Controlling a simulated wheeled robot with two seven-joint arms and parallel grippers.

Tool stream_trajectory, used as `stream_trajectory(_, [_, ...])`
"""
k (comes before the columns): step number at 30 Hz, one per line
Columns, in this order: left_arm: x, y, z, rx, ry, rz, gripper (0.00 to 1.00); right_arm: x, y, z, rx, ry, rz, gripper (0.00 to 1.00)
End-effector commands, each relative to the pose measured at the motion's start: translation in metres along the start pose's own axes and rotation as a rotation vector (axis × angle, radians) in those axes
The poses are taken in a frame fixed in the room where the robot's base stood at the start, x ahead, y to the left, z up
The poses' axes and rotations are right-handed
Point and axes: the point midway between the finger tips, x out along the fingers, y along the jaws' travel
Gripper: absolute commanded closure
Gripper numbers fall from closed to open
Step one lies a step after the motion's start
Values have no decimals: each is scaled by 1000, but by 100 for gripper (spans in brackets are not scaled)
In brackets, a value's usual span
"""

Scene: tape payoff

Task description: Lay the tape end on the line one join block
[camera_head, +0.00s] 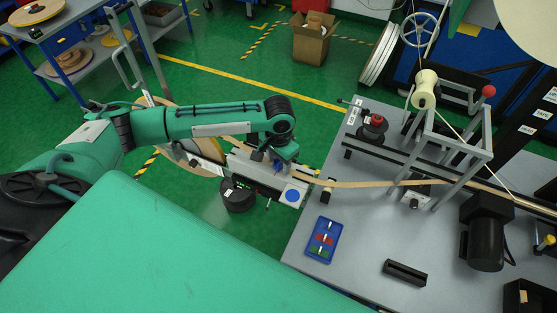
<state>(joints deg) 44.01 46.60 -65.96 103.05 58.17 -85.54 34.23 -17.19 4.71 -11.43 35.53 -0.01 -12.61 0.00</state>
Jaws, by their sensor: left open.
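My left arm reaches in from the left and bends down at the wrist. My left gripper (282,164) hangs above the top of a white box with a blue disc (292,196) at the table's left edge. It is open; its fingers are small and partly hidden by the wrist. A tan tape (370,184) runs from the box across the table towards the metal frame. A small dark block (326,196) stands under the tape near the table's left edge; I cannot tell whether it is the line one join block. My right gripper is out of view.
The grey table (345,268) carries a blue tray (323,240), a black slotted block (405,272), a black motor (486,232) and a metal frame (470,155). A large tape reel (180,150) stands behind my arm. The table's front middle is mostly clear.

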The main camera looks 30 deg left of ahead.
Motion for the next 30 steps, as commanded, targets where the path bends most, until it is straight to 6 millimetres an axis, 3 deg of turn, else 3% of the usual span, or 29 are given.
stream_trajectory(5, [-14, 0, -1, -1, 3, 1, 52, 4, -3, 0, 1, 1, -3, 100])
stream_trajectory(15, [-89, 0, -1, 0, 6, -1, 52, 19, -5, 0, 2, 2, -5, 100])
stream_trajectory(21, [-123, 0, -1, 0, 3, 0, 52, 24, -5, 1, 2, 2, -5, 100])
stream_trajectory(30, [-138, 0, 0, 0, 0, 0, 52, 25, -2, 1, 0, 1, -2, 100])
